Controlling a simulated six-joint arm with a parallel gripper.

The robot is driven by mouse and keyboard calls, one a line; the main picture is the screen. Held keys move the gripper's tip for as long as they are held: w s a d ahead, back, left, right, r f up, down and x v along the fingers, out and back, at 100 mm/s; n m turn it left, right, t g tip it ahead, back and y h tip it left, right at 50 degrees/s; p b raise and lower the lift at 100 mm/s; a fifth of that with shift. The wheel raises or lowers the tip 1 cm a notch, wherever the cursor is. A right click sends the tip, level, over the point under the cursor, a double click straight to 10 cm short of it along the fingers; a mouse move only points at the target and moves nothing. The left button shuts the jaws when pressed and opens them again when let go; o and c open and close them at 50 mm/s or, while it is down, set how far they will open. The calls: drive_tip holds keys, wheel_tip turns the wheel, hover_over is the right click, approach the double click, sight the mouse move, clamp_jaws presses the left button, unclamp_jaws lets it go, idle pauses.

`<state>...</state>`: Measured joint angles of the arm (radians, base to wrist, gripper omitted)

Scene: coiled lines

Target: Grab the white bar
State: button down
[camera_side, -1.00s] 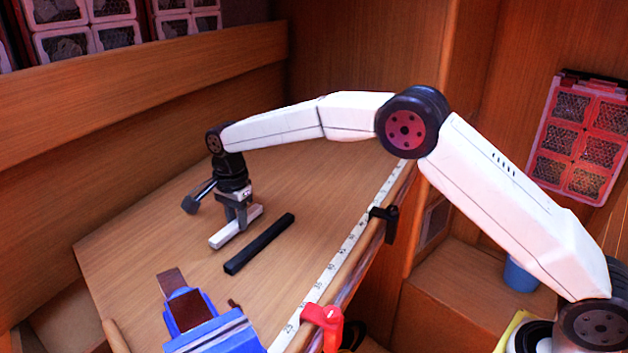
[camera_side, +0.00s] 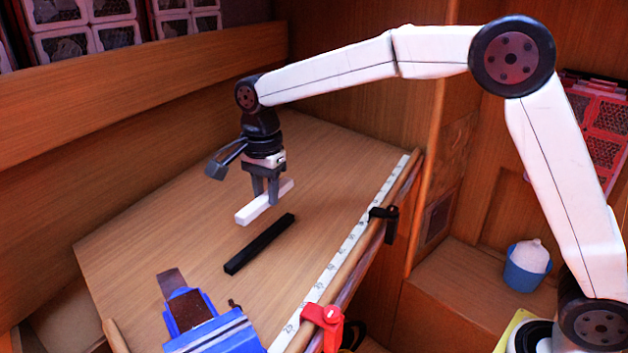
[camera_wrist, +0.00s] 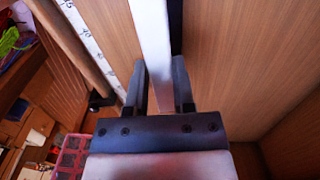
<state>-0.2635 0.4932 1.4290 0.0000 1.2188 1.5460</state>
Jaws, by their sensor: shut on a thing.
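The white bar (camera_side: 254,210) is held between the fingers of my gripper (camera_side: 266,198), which is shut on it. The bar appears raised above the wooden table (camera_side: 330,180). In the wrist view the white bar (camera_wrist: 152,50) runs between the two grey fingers of my gripper (camera_wrist: 161,88), from the top edge down to the gripper body. Its middle is partly hidden by the fingers in the side view.
A black bar (camera_side: 260,244) lies on the table just in front of the white bar. A blue vise (camera_side: 208,325) stands at the front edge. A ruler strip (camera_side: 345,255), a black clamp (camera_side: 386,222) and a red clamp (camera_side: 325,322) line the right edge. The table's back part is clear.

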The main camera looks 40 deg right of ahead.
drive_tip(key=shift+s+d+r, duration=0.2)
drive_tip(key=shift+s+r, duration=0.15)
drive_tip(key=shift+s, duration=0.45)
drive_tip(key=shift+s+d+r, duration=0.15)
drive_tip(key=shift+s+r, duration=0.25)
drive_tip(key=shift+s, duration=0.45)
drive_tip(key=shift+s+d+r, duration=0.2)
drive_tip(key=shift+s+r, duration=0.15)
drive_tip(key=shift+s, duration=0.45)
drive_tip(key=shift+s, duration=0.1)
